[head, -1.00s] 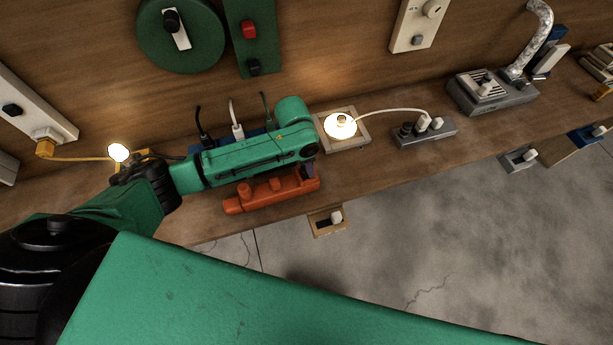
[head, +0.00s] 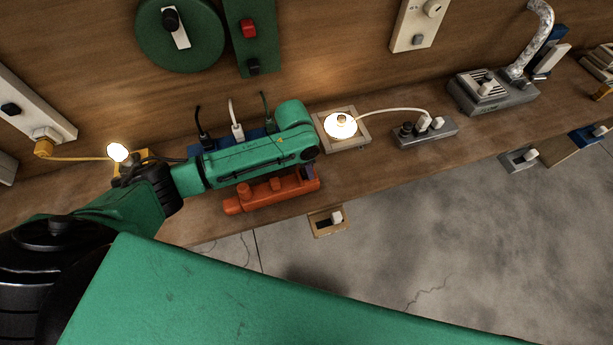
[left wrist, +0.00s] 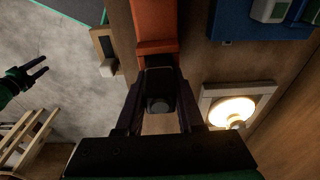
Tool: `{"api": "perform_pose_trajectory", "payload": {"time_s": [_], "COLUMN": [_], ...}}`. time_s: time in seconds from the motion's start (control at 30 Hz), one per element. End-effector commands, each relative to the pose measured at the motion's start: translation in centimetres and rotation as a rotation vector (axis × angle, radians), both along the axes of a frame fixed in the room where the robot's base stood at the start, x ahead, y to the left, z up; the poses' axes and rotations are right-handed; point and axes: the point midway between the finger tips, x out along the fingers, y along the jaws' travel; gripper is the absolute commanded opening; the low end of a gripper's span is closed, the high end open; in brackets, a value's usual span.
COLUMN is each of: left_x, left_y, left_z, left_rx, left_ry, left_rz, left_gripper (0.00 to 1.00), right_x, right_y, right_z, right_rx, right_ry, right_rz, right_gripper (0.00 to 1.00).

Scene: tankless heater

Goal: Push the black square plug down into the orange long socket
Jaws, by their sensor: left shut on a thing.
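The orange long socket (head: 275,190) lies on the wooden shelf, below my left forearm in the head view. It also shows at the top of the left wrist view (left wrist: 155,25). My left gripper (left wrist: 160,105) is shut on the black square plug (left wrist: 160,82), with a finger on each side. The plug is at the near end of the socket in the wrist view; I cannot tell how deep it sits. In the head view my left arm hides the plug. My right gripper (left wrist: 40,70) shows at the wrist view's left, fingers apart and empty.
A blue socket strip (head: 200,143) with several corded plugs stands behind my left arm. A lit lamp on a square base (head: 357,141) and a grey power strip (head: 437,134) are to the right. A small wooden switch box (head: 322,226) hangs at the shelf edge.

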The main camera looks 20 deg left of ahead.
Motion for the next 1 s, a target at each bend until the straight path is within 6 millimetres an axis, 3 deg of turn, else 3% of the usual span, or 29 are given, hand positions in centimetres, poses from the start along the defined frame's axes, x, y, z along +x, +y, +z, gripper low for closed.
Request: {"api": "perform_pose_trajectory", "payload": {"time_s": [0.37,0.4,0.5,1.0], "left_x": [-0.01,-0.01,-0.01,0.0], "left_y": [-0.01,-0.01,-0.01,0.02], "left_z": [-0.3,-0.3,-0.3,-0.04], "left_rx": [0.0,0.0,0.0,-0.001], "left_ry": [0.0,0.0,0.0,-0.001], "left_rz": [0.0,0.0,0.0,0.0], "left_gripper": [0.0,0.4,0.71,0.71], "right_x": [0.0,0.0,0.0,0.01], "right_y": [0.05,0.05,0.07,0.14], "right_z": [-0.11,-0.11,-0.12,-0.18], "right_rx": [0.001,0.001,0.001,0.002], "right_ry": [0.0,0.0,0.0,0.0], "right_rz": [0.0,0.0,0.0,0.0], "right_gripper": [0.5,0.5,0.5,0.5]}}
